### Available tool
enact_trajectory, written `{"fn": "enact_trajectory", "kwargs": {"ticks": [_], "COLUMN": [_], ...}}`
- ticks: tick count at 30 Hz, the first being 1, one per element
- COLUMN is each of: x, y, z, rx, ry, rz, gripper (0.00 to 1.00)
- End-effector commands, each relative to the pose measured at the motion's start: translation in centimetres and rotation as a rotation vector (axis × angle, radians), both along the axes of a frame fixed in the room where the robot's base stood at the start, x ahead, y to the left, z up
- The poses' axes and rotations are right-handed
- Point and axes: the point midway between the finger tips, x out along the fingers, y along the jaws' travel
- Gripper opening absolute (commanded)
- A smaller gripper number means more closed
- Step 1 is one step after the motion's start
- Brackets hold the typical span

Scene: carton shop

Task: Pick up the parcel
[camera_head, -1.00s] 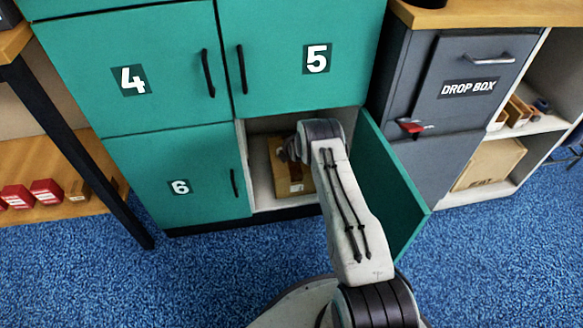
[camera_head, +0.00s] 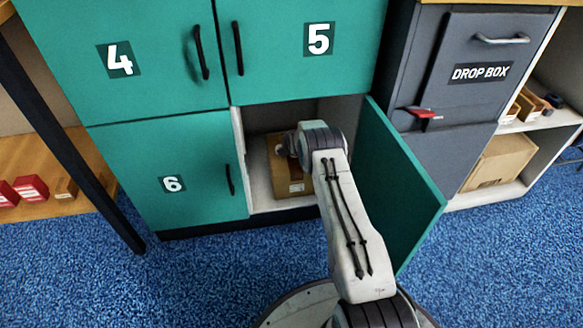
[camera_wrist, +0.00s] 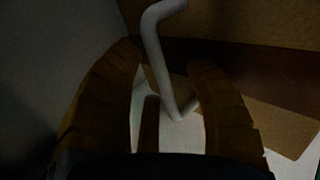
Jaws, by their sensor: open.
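The parcel (camera_head: 292,187) is a brown cardboard box with a small pale label, standing inside the open compartment (camera_head: 270,207) below door 5. In the wrist view brown cardboard (camera_wrist: 250,22), likely the parcel, fills the upper right. My gripper (camera_wrist: 165,62) is open there, its two fingers apart in dim light. A pale bent rod (camera_wrist: 152,45) shows between the fingers; I cannot tell whether it belongs to the parcel. In the head view my gripper (camera_head: 284,146) is at the parcel's upper part, mostly hidden behind my wrist. Contact cannot be told.
The compartment's green door (camera_head: 395,180) stands open close to the right of my arm. Closed door 6 (camera_head: 170,170) is on the left. A grey drop box (camera_head: 470,75) stands right. Blue carpet (camera_head: 190,275) is free in front.

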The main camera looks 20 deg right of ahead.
Motion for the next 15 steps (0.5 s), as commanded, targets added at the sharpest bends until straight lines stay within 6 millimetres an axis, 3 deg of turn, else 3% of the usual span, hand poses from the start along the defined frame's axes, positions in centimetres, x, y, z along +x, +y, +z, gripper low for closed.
{"fn": "enact_trajectory", "kwargs": {"ticks": [9, 15], "x": [0.02, 0.01], "y": [0.01, 0.01], "z": [0.01, -0.02], "rx": [0.0, 0.0], "ry": [0.0, 0.001], "rz": [0.0, 0.0], "gripper": [0.49, 0.31]}}
